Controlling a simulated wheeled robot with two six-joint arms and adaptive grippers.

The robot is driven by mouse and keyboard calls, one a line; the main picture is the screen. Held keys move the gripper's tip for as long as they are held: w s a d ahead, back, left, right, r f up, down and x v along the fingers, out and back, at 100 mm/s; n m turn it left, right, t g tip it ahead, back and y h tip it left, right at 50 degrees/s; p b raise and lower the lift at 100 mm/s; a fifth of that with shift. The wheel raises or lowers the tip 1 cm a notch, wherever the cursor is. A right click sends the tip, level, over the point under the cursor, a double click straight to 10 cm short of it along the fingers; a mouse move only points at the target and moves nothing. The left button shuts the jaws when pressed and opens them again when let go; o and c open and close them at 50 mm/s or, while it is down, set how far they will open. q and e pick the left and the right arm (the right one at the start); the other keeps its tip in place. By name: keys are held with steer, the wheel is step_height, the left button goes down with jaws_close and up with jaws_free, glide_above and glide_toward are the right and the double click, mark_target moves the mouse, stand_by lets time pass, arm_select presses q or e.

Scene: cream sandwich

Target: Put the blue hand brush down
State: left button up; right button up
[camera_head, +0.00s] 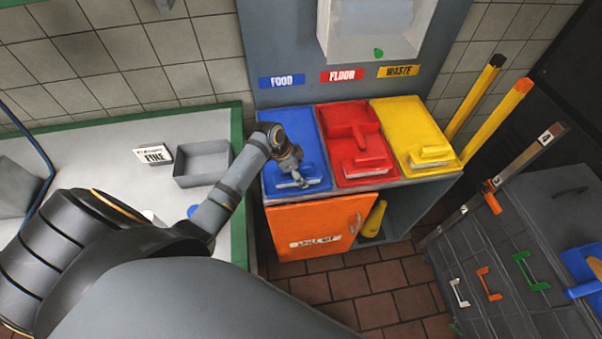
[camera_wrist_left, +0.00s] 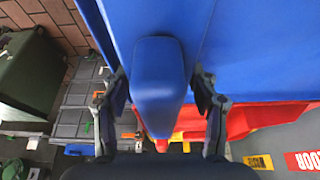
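The blue hand brush (camera_wrist_left: 158,85) lies at the blue tray (camera_head: 277,183), beneath the blue FOOD label. In the head view my left gripper (camera_head: 291,168) is over it and hides most of it; its pale bristles show just below the gripper. In the left wrist view my left gripper (camera_wrist_left: 160,95) has one finger on each side of the blue handle. The fingers are open, with a narrow gap on each side. The blue surface of the tray lies just behind the handle. My right gripper is not in view.
The red tray (camera_head: 338,118) and yellow tray (camera_head: 394,109), each with its own brush, stand to the right. An orange cabinet door (camera_head: 312,228) is below. A grey open bin (camera_head: 203,163) is on the left counter. A grey drawer unit (camera_head: 540,210) stands right.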

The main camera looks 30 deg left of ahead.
arm_select(q)
steer(key=shift+a+r, duration=0.1)
steer(key=shift+r, duration=0.2)
steer(key=b+v, duration=0.1)
steer(key=v, duration=0.9)
steer(key=shift+a+r, duration=0.1)
steer(key=shift+r, duration=0.1)
steer(key=shift+s+a+r, duration=0.1)
steer(key=shift+s+r, duration=0.1)
steer(key=shift+r, duration=0.4)
steer(key=shift+f, duration=0.1)
